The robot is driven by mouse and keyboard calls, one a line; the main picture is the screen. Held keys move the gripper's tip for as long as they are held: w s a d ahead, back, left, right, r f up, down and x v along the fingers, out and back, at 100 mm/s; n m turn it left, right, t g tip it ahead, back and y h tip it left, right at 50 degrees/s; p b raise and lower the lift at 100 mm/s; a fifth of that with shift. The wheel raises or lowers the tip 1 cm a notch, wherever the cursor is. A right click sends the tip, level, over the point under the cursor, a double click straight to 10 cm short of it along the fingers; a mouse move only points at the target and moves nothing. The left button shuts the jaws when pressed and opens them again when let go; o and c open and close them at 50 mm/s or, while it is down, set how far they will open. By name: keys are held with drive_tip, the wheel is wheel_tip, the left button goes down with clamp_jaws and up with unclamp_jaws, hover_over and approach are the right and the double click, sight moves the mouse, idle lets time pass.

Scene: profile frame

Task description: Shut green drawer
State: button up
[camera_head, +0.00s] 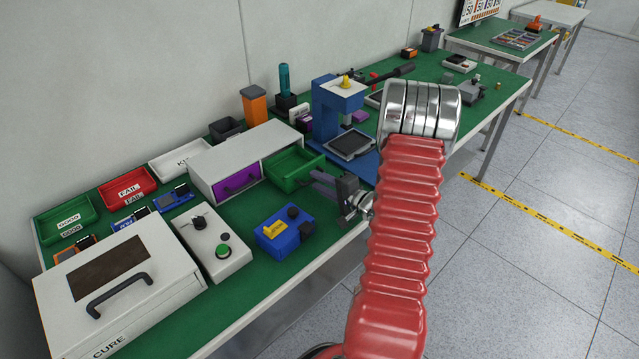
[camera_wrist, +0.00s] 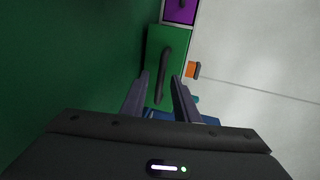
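The green drawer (camera_head: 292,180) is pulled out of the right side of a white cabinet (camera_head: 236,150), its empty inside visible from above. In the wrist view the green drawer front (camera_wrist: 155,42) carries a dark handle (camera_wrist: 168,58). My gripper (camera_head: 316,182) is just in front of the drawer, at its right in the head view. In the wrist view my gripper (camera_wrist: 160,77) is open, one finger on each side of the handle's lower part. I cannot tell whether either finger touches the handle.
A closed purple drawer (camera_head: 237,181) sits beside the green one. The green tabletop (camera_head: 292,205) is bare between the blue box and the cabinet.

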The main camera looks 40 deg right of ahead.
drive_tip(key=shift+c, duration=0.5)
clamp_jaws()
